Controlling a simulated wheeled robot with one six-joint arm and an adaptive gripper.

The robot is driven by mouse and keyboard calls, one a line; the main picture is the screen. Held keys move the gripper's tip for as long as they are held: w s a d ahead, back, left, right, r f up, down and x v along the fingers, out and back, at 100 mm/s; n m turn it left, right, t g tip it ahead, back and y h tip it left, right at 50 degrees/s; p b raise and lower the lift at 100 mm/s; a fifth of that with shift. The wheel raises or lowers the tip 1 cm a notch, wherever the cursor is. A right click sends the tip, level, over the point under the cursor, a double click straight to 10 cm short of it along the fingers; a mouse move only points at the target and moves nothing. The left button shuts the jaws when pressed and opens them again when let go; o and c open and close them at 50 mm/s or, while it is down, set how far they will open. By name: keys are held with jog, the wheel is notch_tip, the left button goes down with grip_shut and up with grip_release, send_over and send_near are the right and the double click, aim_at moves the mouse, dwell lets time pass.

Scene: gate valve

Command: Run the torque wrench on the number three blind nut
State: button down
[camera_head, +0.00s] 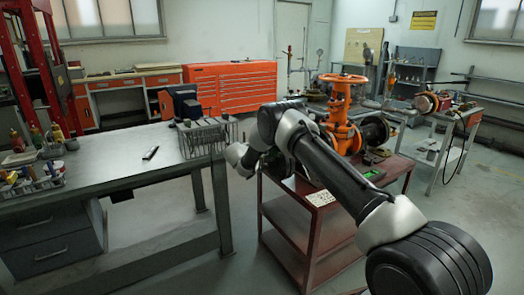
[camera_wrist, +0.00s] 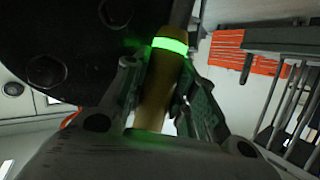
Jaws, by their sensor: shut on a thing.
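In the wrist view my gripper (camera_wrist: 162,88) is shut on a tan cylindrical handle with a glowing green band, which looks like the torque wrench (camera_wrist: 155,105). The handle runs up between both fingers; its working end is out of sight. A dark round plate, apparently the blind flange (camera_wrist: 75,50), fills the upper left close beside the left finger. It carries dark nuts (camera_wrist: 45,71); I cannot tell which is number three or whether the wrench touches one. In the head view the orange gate valve (camera_head: 343,108) stands on the red cart (camera_head: 325,222). My arm hides the grip there.
A grey workbench (camera_head: 105,170) stands at left with a wire rack (camera_head: 205,140), a dark marker-like item (camera_head: 150,153) and small bottles. An orange tool cabinet (camera_head: 230,90) stands behind. Floor between bench and cart is clear but narrow.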

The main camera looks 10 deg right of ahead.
jog(key=shift+d+r, duration=0.1)
dwell(0.3)
jog(key=a, duration=0.1)
jog(key=s+a, duration=0.1)
jog(key=a, duration=0.3)
jog(key=shift+s+a, duration=0.1)
jog(key=shift+s, duration=0.2)
dwell(0.4)
jog(key=shift+w+d, duration=0.25)
jog(key=shift+d, duration=0.6)
jog(key=shift+w+d, duration=0.3)
jog(key=shift+d, duration=0.55)
jog(key=shift+w+d, duration=0.25)
jog(key=shift+d, duration=0.6)
jog(key=shift+r, duration=0.1)
